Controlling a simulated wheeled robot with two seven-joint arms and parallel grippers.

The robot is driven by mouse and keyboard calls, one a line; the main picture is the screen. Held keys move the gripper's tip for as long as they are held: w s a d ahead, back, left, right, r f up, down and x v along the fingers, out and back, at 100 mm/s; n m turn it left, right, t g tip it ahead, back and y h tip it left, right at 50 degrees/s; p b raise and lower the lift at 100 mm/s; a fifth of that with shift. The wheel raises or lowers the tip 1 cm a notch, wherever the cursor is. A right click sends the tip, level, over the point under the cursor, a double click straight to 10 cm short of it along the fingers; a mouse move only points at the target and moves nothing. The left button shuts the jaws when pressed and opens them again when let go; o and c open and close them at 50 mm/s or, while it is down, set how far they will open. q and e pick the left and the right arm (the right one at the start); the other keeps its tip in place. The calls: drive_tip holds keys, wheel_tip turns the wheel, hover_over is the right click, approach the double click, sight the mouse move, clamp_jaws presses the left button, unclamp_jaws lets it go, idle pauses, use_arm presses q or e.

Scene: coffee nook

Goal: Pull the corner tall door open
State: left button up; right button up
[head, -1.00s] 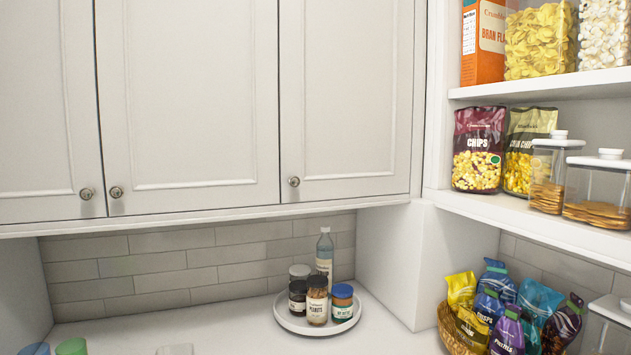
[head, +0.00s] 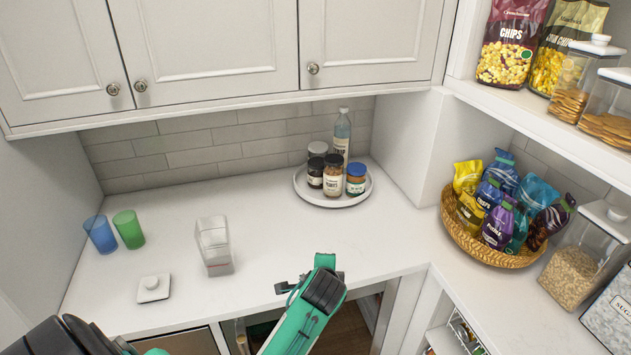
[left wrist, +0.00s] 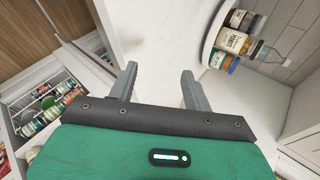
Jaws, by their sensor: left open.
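Pale grey upper cabinet doors with round knobs show in the head view. The door nearest the corner (head: 372,42) is shut, with its knob (head: 313,68) at its lower left. Its upper part is out of frame, and I cannot tell for sure that it is the task's door. My left gripper (head: 311,281) is low over the front edge of the counter, well below that knob. In the left wrist view its two fingers (left wrist: 158,88) are apart with nothing between them. My right gripper is not in view.
The white counter (head: 270,225) holds a round tray (head: 335,203) of jars and a bottle, a clear container (head: 214,245), a white lid (head: 153,288) and two cups (head: 128,229). A snack basket (head: 447,215) and shelves stand right. Open lower storage shows under the counter.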

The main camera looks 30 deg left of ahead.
use_arm(q)
drive_tip(key=w+a+r+m+t+y, duration=0.1)
drive_tip(key=w+r+m, duration=0.1)
drive_tip(key=w+r, duration=0.35)
drive_tip(key=w+a+r+m+t+y, duration=0.1)
drive_tip(key=w+a+r+m+y, duration=0.1)
drive_tip(key=r, duration=0.6)
drive_tip(key=w+a+r+m+y, duration=0.1)
drive_tip(key=w+r+m, duration=0.15)
drive_tip(key=r, duration=0.45)
drive_tip(key=m+y+p, duration=0.1)
drive_tip(key=m+y, duration=0.3)
drive_tip(key=y, duration=0.1)
approach(314, 69)
drive_tip(key=shift+t, duration=0.4)
drive_tip(key=p+x, duration=0.5)
drive_tip(key=x, duration=0.3)
drive_tip(key=shift+s+a+f+p, duration=0.1)
drive_tip(key=shift+a+f+p, duration=0.1)
drive_tip(key=shift+p, duration=0.15)
drive_tip(key=shift+w+a, duration=0.3)
clamp_jaws()
